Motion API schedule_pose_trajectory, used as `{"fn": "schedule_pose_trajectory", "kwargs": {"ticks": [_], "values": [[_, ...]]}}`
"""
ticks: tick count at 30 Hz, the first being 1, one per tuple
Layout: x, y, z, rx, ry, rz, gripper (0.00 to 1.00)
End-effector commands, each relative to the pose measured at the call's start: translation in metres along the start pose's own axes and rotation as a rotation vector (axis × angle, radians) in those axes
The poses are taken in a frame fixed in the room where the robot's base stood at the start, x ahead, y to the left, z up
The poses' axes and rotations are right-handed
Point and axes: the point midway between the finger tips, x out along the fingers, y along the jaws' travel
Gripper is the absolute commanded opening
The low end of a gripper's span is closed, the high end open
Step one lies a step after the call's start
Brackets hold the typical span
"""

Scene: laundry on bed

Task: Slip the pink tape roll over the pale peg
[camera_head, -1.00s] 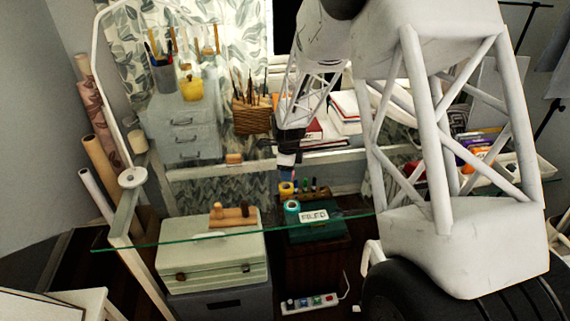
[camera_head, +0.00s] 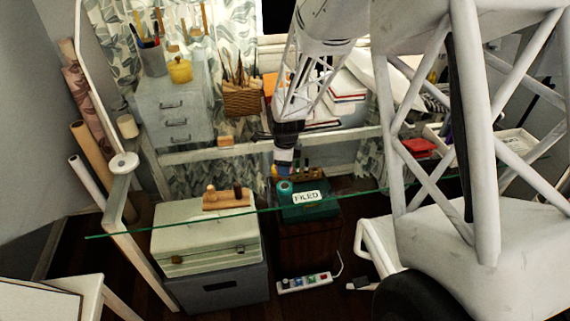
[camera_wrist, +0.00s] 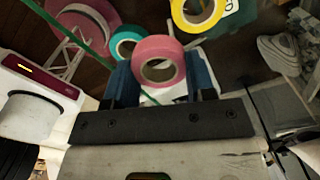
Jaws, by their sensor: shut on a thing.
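The pink tape roll (camera_wrist: 158,62) shows in the wrist view between the two blue fingers of my gripper (camera_wrist: 160,82), which is shut on it. Its round hole is open to the camera. In the head view my gripper (camera_head: 284,168) hangs just above the teal roll, and I cannot make out the pink roll there. The pegs are not clear in the wrist view.
A teal roll (camera_head: 284,190) stands by the FILED label (camera_head: 306,197); a yellow roll (camera_wrist: 198,12) is close by. The glass shelf edge (camera_head: 160,228) runs across the front. The glass between base and teal roll looks clear.

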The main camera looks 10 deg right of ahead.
Motion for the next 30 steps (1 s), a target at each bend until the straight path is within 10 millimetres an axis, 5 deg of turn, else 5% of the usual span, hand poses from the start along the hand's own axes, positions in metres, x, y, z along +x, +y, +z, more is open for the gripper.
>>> {"fn": "schedule_pose_trajectory", "kwargs": {"ticks": [17,30], "values": [[-0.001,0.001,0.004,-0.013,0.000,0.000,0.28],[-0.019,0.026,0.061,-0.212,0.000,-0.001,0.28]]}}
